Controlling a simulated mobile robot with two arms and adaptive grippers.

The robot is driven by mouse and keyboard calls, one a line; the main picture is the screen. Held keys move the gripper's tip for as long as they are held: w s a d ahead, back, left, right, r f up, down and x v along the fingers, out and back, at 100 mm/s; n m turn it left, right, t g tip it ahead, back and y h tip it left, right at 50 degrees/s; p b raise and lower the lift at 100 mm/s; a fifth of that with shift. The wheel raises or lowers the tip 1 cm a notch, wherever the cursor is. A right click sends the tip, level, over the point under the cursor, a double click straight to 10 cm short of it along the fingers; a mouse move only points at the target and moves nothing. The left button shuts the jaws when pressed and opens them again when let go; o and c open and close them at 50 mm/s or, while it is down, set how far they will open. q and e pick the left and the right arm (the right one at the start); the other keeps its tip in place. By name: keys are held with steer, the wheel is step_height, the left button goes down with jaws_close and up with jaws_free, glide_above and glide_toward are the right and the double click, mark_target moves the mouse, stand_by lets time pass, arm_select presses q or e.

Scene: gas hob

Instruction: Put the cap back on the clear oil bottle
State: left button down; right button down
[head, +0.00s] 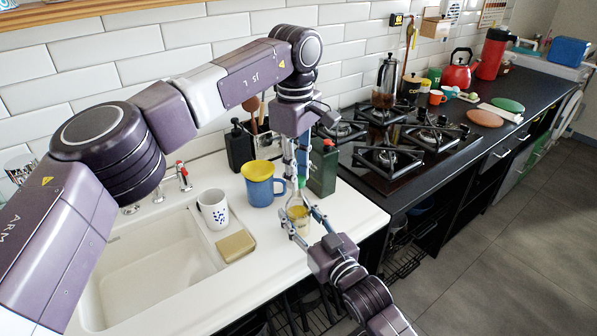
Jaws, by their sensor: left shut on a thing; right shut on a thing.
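The clear oil bottle (299,213), with yellow oil low in it, is upright at the counter's front right. My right gripper (299,218) reaches in from the lower right and is shut around the bottle. My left gripper (297,184) points down from above, its fingertips just over the bottle. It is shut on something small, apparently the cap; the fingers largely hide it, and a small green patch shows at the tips. I cannot tell whether the cap touches the bottle's neck.
A blue mug (264,191) with a yellow top stands left of the bottle. A dark green bottle (323,170) and a black bottle (239,148) stand behind. A white speckled mug (213,209) and a sponge (236,246) are by the sink (150,262). The hob (400,140) is right.

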arm_select(q)
steer(key=m, duration=0.3)
steer(key=shift+s+f, duration=0.1)
steer(key=shift+s, duration=0.1)
arm_select(e)
steer(key=shift+w+d+f, duration=0.15)
steer(key=shift+d, duration=0.1)
arm_select(q)
steer(key=c, duration=1.7)
jaws_free()
steer(key=shift+a, duration=0.1)
steer(key=shift+w, duration=0.1)
arm_select(e)
steer(key=shift+a, duration=0.1)
arm_select(q)
steer(key=shift+w+r, duration=0.1)
steer(key=shift+r, duration=0.1)
step_height(320, 180, up, 4)
steer(key=shift+r, duration=0.1)
arm_select(e)
steer(key=shift+f, duration=0.1)
steer(key=shift+a, duration=0.1)
arm_select(q)
steer(key=shift+c, duration=0.2)
